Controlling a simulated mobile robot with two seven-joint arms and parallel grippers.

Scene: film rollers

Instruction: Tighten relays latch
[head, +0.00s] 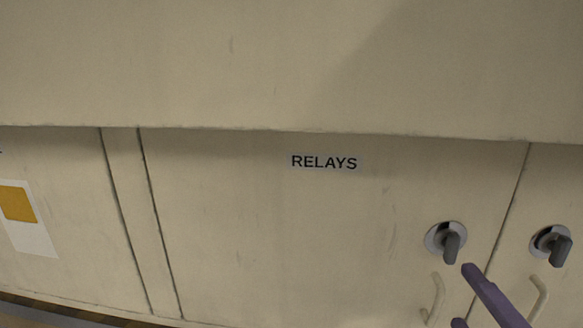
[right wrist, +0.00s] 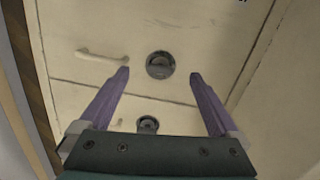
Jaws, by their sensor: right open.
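The relays latch (head: 452,243) is a dark grey knob on a round light metal plate, on the cream door under the RELAYS label (head: 324,162). In the head view its knob hangs down, slightly tilted. My right gripper (head: 463,296) has purple fingers and is open, just below and right of this latch. In the right wrist view the gripper (right wrist: 158,73) has a wide gap between its fingers, and the relays latch (right wrist: 160,65) appears between the tips. The fingers appear apart from it. My left gripper is not in view.
A curved cream handle (head: 435,298) sits below the relays latch. Another latch (head: 552,245) and handle (head: 537,297) are on the door to the right. A wide cream panel (head: 250,65) overhangs above. A white and yellow label (head: 24,220) is at the left.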

